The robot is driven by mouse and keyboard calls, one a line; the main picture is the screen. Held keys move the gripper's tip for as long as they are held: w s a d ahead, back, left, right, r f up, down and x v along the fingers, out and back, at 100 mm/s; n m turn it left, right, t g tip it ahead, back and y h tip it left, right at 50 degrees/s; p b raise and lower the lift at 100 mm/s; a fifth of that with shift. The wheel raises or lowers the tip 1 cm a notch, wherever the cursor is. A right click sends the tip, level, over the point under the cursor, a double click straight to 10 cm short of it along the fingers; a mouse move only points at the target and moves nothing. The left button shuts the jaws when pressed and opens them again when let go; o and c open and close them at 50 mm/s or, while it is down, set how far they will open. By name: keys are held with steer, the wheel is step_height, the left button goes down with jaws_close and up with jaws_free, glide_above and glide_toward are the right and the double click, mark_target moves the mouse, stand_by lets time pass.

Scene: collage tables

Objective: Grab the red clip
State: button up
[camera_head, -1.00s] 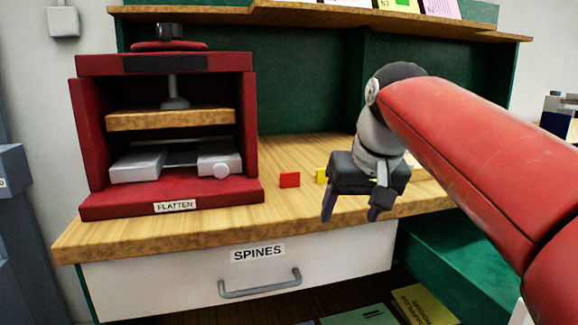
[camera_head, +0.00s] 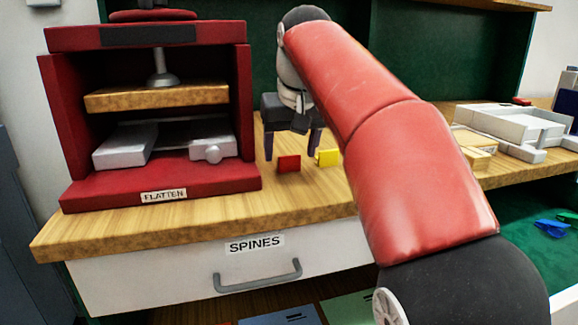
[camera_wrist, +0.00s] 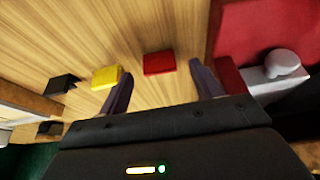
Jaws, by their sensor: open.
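The red clip (camera_head: 288,164) is a small red block standing on the wooden tabletop (camera_head: 200,222), to the right of the red press. In the wrist view the red clip (camera_wrist: 159,63) lies ahead of my fingertips, between their lines and nearer the left finger. My gripper (camera_head: 293,158) is open and empty, its two fingers pointing down around the clip's position in the head view. In the wrist view my gripper (camera_wrist: 161,80) shows a gap between the fingers, with bare wood in it. I see no contact with the clip.
A yellow block (camera_head: 328,158) stands just right of the red clip; it also shows in the wrist view (camera_wrist: 105,77). Two dark blocks (camera_wrist: 62,84) lie further left there. The red press (camera_head: 160,190) is close on the other side. A white tray (camera_head: 515,125) stands further right.

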mark_target(292, 156)
steer(key=x, duration=0.2)
steer(key=shift+f, duration=0.25)
steer(key=shift+w, duration=0.1)
steer(key=c, duration=1)
steer(key=shift+c, duration=0.2)
steer(key=shift+r, duration=0.15)
steer(key=shift+d+r, duration=0.1)
steer(key=shift+r, duration=0.05)
step_height(292, 156, up, 7)
steer(key=shift+w+d+f+p, duration=0.1)
steer(key=shift+f+p, duration=0.1)
steer(key=shift+p, duration=0.3)
steer(key=w+d, duration=0.2)
steer(key=d, duration=0.7)
steer(key=w+d, duration=0.3)
steer(key=d, duration=0.7)
